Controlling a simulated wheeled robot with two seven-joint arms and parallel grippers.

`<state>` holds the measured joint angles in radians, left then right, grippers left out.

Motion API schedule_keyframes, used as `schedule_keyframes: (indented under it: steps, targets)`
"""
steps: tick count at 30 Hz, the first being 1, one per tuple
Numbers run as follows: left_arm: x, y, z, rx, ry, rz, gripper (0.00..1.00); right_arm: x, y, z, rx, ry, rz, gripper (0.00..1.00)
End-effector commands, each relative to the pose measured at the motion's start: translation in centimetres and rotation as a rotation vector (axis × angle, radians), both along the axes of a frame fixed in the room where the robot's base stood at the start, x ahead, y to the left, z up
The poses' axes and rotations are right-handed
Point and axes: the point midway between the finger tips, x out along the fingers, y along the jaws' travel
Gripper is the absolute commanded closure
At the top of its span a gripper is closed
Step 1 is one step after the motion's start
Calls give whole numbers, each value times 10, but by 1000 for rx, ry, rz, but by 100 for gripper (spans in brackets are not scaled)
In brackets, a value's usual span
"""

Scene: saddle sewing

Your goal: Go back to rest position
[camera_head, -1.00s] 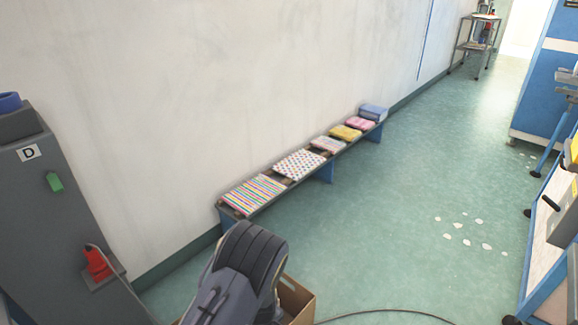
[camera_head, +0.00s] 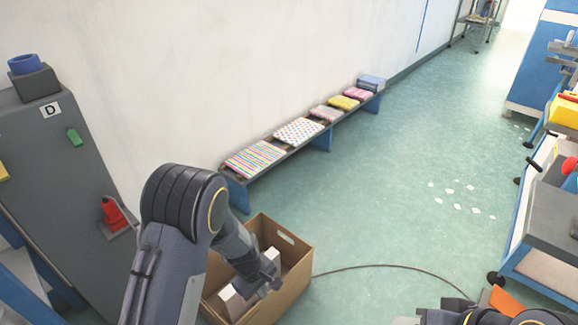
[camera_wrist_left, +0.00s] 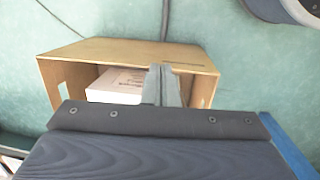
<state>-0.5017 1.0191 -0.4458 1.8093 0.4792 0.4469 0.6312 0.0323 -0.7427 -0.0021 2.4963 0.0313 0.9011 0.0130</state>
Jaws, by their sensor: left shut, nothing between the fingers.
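My left gripper (camera_head: 258,285) hangs over the open cardboard box (camera_head: 292,292) on the floor, at the end of my bent left arm. Its fingers are shut with nothing between them. In the left wrist view the closed fingers (camera_wrist_left: 163,86) stand in front of the cardboard box (camera_wrist_left: 205,62). A white carton (camera_wrist_left: 118,84) lies inside the box, beside the fingers in that picture. Whether the fingers touch it, I cannot tell. Dark arm parts show at the bottom right of the head view, but no right gripper fingers can be made out.
A low bench (camera_head: 238,178) with folded patterned cloths stands along the wall. A grey cabinet (camera_head: 45,150) marked D is at the left. A blue workbench (camera_head: 545,232) is at the right. A cable (camera_head: 390,266) crosses the floor. The middle floor is open.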

Motion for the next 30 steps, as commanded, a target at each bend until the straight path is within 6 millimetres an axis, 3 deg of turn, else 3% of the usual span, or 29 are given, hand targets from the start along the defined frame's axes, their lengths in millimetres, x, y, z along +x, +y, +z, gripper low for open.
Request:
schedule_keyframes:
  steps: [8, 12, 18, 24, 30]
  targets:
    - [-11, 25, 103, -169, -85, -74, 100, 0, 0, 0, 0, 0, 0, 64]
    - [-34, 48, 166, -247, -180, -161, 100, 0, 0, 0, 0, 0, 0, 64]
    - [-85, 82, 236, -274, -346, -304, 100, 0, 0, 0, 0, 0, 0, 64]
    - [-142, 107, 272, -204, -499, -443, 100, 0, 0, 0, 0, 0, 0, 64]
    - [-180, 120, 281, -107, -585, -530, 100, 0, 0, 0, 0, 0, 0, 64]
